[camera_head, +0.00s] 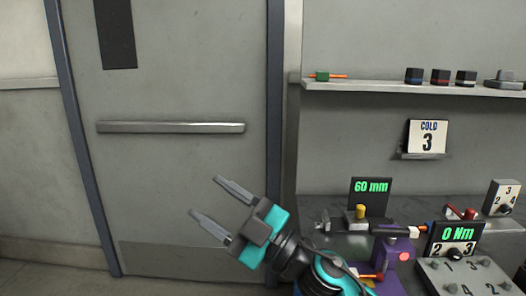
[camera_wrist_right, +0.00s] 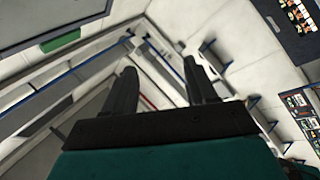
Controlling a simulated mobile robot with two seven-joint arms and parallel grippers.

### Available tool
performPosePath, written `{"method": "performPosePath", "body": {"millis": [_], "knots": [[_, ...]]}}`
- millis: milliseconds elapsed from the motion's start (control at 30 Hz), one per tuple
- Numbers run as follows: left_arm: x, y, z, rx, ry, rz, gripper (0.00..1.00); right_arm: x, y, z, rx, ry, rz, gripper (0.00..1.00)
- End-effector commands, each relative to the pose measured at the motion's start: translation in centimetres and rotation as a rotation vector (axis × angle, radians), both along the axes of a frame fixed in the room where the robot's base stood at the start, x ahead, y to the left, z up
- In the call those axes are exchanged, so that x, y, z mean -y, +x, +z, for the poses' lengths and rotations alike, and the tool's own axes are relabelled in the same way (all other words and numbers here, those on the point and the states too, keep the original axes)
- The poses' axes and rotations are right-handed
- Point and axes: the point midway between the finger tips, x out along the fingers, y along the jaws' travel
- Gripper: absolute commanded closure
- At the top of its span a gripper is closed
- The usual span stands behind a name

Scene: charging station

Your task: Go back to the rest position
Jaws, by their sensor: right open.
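My right gripper (camera_head: 213,207) is in the lower middle of the head view, in front of the grey door. Its two fingers are spread apart with nothing between them. In the right wrist view the same gripper (camera_wrist_right: 165,88) shows two dark fingers apart and empty. It is clear of the workbench and touches nothing that I can see. My left gripper is in neither view.
A grey door (camera_head: 180,90) with a push bar (camera_head: 170,127) fills the left. On the right, a workbench (camera_head: 310,209) holds a 60 mm display (camera_head: 371,186), a 0 Nm display (camera_head: 458,233) and a purple device (camera_head: 397,250). A shelf (camera_head: 380,87) carries small blocks above.

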Motion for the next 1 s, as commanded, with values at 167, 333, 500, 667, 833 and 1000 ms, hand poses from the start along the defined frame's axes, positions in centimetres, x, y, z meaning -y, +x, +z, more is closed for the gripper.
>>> {"method": "performPosePath", "body": {"millis": [167,333,500,667,833,1000], "knots": [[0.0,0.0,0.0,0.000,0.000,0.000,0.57,7.8,2.5,-2.4,-0.258,0.222,-0.373,0.43],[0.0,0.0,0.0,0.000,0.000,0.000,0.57,15.8,2.2,-9.2,-0.588,0.273,-0.712,0.43],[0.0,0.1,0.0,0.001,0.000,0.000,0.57,22.1,-2.4,-18.0,-0.977,0.180,-0.971,0.43],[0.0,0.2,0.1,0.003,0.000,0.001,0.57,25.3,-9.0,-24.1,-1.293,0.024,-1.086,0.43],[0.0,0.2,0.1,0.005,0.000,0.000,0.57,26.8,-15.0,-27.4,-1.522,-0.126,-1.114,0.43],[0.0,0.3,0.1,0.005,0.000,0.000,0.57,27.5,-20.4,-29.1,-1.699,-0.262,-1.100,0.43]]}}
